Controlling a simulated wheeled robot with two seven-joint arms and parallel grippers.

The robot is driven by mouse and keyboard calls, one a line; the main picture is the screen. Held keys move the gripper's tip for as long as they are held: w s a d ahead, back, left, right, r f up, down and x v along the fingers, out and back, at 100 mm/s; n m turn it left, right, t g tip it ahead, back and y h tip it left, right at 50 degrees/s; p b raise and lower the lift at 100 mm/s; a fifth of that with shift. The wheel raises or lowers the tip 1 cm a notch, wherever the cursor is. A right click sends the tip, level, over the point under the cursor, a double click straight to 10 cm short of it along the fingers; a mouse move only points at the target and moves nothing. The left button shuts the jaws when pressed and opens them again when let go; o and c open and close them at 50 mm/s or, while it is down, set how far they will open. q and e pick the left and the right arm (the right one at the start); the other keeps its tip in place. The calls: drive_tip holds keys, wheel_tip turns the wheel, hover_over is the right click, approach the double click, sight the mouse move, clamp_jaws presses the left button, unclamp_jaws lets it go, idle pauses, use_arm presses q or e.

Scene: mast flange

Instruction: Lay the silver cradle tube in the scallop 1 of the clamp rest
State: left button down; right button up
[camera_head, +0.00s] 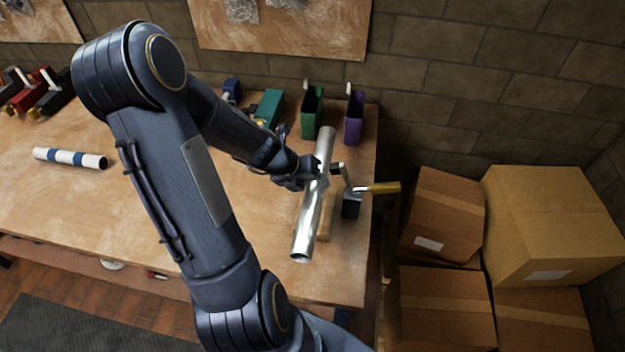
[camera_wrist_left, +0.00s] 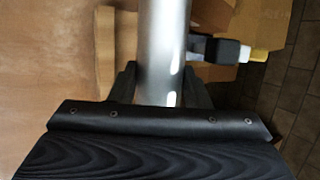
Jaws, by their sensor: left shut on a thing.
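The silver cradle tube (camera_head: 312,215) is a shiny metal pipe, pointing toward and away from me near the table's right end. My left gripper (camera_head: 316,172) is shut around it, nearer its far end. In the left wrist view the tube (camera_wrist_left: 163,40) runs between the two fingers (camera_wrist_left: 162,88). The clamp rest (camera_head: 327,217) shows as a pale wooden block under and right of the tube; its scallops are hidden. I cannot tell whether the tube touches it. A toggle clamp with a yellow handle (camera_head: 381,188) and dark base (camera_head: 351,207) stands just right. My right gripper is out of view.
A blue-and-white striped tube (camera_head: 70,158) lies on the left of the wooden table (camera_head: 150,225). Green (camera_head: 311,112) and purple (camera_head: 354,118) bins stand at the back edge. Cardboard boxes (camera_head: 445,305) are stacked beyond the table's right edge.

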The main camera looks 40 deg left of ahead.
use_arm(q)
drive_tip(key=shift+f+b, duration=3.25)
drive_tip(key=shift+f, duration=0.85)
drive_tip(key=shift+s+d+f+b, duration=0.2)
drive_tip(key=shift+s+f+b, duration=0.15)
drive_tip(key=shift+f, duration=0.15)
drive_tip(key=c, duration=0.9)
unclamp_jaws()
drive_tip(key=shift+o, duration=0.3)
drive_tip(key=shift+a+r, duration=0.2)
drive_tip(key=shift+r, duration=0.2)
drive_tip(key=shift+o, duration=0.7)
drive_tip(key=p+v, duration=0.2)
drive_tip(key=v, duration=0.4)
drive_tip(key=shift+r+p, duration=0.35)
drive_tip(key=shift+r, duration=0.5)
drive_tip(key=shift+s+r, duration=0.1)
drive_tip(key=shift+s, duration=0.05)
